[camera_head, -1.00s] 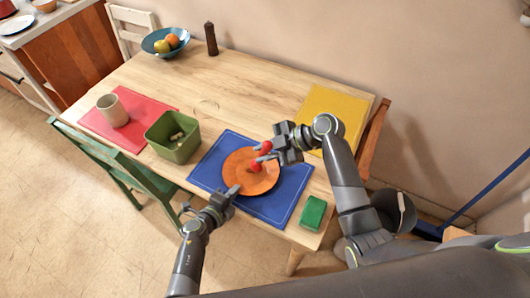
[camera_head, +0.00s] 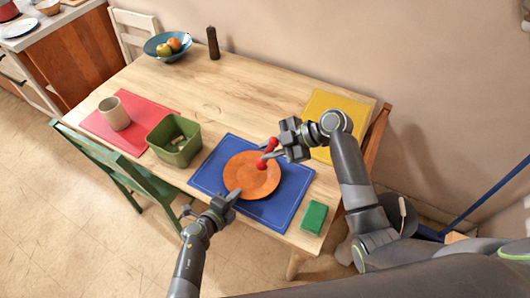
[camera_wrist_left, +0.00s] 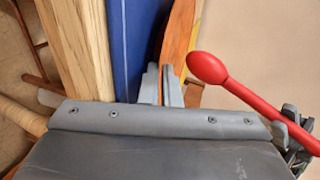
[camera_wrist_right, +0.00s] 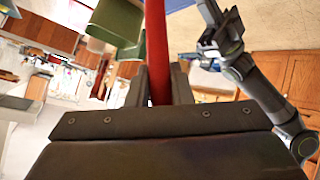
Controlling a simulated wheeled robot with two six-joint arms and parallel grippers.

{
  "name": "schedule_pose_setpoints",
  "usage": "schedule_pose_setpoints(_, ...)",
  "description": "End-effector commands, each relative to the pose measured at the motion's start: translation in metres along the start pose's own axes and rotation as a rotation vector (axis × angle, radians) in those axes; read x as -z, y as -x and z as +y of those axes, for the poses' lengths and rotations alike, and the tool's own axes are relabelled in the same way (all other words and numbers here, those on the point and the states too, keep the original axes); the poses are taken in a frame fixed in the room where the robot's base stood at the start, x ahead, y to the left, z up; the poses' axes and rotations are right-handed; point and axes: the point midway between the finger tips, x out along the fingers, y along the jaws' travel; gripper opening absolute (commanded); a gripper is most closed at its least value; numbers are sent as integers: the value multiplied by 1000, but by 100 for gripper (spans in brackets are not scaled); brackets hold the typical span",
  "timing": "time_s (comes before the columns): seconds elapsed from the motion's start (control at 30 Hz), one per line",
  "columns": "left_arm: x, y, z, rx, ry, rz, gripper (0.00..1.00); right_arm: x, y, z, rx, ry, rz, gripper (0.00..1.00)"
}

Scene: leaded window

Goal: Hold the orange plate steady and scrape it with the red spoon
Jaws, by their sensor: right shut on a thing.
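The orange plate (camera_head: 252,178) lies on the blue placemat (camera_head: 212,160) at the table's near side. My left gripper (camera_head: 235,193) is at the plate's near left rim. In the left wrist view its fingers (camera_wrist_left: 162,85) are close together on the plate's edge (camera_wrist_left: 180,38). My right gripper (camera_head: 276,154) is shut on the red spoon (camera_wrist_left: 207,67); the red handle (camera_wrist_right: 157,50) runs between its fingers in the right wrist view. The spoon's head (camera_head: 261,164) is over the plate's far right part. I cannot tell whether it touches the plate.
A green bin (camera_head: 174,143) with pale items in it stands left of the blue placemat. A green sponge (camera_head: 314,217) lies to its right. A cup (camera_head: 114,113) stands on a red placemat (camera_head: 93,124). A yellow placemat (camera_head: 318,103) lies behind my right gripper.

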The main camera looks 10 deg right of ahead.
Motion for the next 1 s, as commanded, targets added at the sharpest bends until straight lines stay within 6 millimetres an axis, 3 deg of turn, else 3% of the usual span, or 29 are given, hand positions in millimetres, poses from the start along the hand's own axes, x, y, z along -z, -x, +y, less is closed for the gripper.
schedule_pose_setpoints(0.6,0,0,1,-2,0,0,0,38,31,20,0,2,0,0)
schedule_pose_setpoints(1.0,0,0,1,-2,0,0,0,43,35,22,0,0,0,0)
